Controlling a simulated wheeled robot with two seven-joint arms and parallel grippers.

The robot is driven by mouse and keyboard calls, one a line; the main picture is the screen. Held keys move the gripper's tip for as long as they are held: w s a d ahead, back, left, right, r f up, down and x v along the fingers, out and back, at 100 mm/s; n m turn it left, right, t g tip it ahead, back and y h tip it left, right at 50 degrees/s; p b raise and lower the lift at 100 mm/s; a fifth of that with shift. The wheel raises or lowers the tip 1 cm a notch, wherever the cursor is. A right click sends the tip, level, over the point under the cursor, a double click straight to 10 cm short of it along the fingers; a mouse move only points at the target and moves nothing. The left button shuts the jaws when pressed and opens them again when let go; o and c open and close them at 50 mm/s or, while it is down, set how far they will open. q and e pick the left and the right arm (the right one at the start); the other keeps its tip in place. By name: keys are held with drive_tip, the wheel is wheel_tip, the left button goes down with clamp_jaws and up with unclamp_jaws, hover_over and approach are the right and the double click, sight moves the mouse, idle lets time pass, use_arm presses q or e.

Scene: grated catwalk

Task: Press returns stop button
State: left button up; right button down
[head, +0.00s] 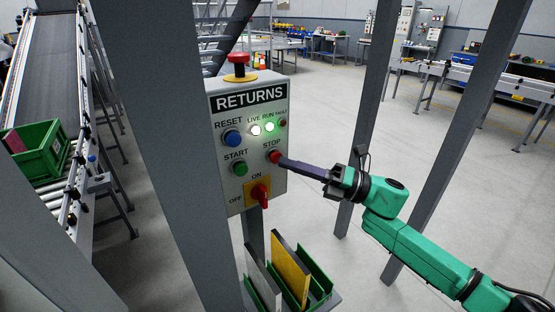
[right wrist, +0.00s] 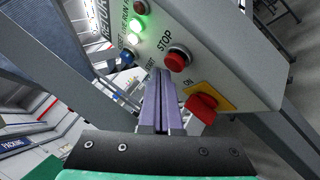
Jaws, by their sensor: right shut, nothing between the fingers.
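The grey returns panel (head: 225,190) is fixed to a post in the head view. Its red STOP button (head: 274,156) sits at the right, under the lamps; it also shows in the right wrist view (right wrist: 176,62). My right gripper (head: 284,162) is shut and empty, its dark fingers pointing at the panel with tips at the STOP button's right edge in the head view. In the right wrist view the fingertips (right wrist: 160,74) appear beside the button; I cannot tell whether they touch it. The LIVE lamp (head: 255,130) and green RUN lamp (head: 269,127) are lit. My left gripper is not in view.
The panel also has a blue RESET button (head: 232,137), a green START button (head: 239,168), a red ON/OFF switch (head: 260,194) and a red emergency button (head: 239,60). A holder with yellow and grey boards (head: 290,272) stands below. Grey posts flank the panel.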

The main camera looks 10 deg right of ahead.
drive_tip(key=shift+w+a, duration=0.3)
drive_tip(key=shift+w, duration=0.6)
idle(0.9)
drive_tip(key=shift+s, duration=0.1)
drive_tip(key=shift+s+d+b, duration=0.2)
drive_tip(key=shift+s+b, duration=0.15)
drive_tip(key=shift+s, duration=0.15)
drive_tip(key=shift+s+d+b, duration=0.2)
drive_tip(key=shift+s+b, duration=0.1)
drive_tip(key=shift+s, duration=0.2)
drive_tip(key=s+b, duration=0.1)
drive_tip(key=s+d+b, duration=0.1)
drive_tip(key=s, duration=0.1)
drive_tip(key=s+b, duration=0.1)
drive_tip(key=b, duration=0.1)
drive_tip(key=shift+s+d, duration=0.35)
drive_tip(key=shift+d, duration=0.05)
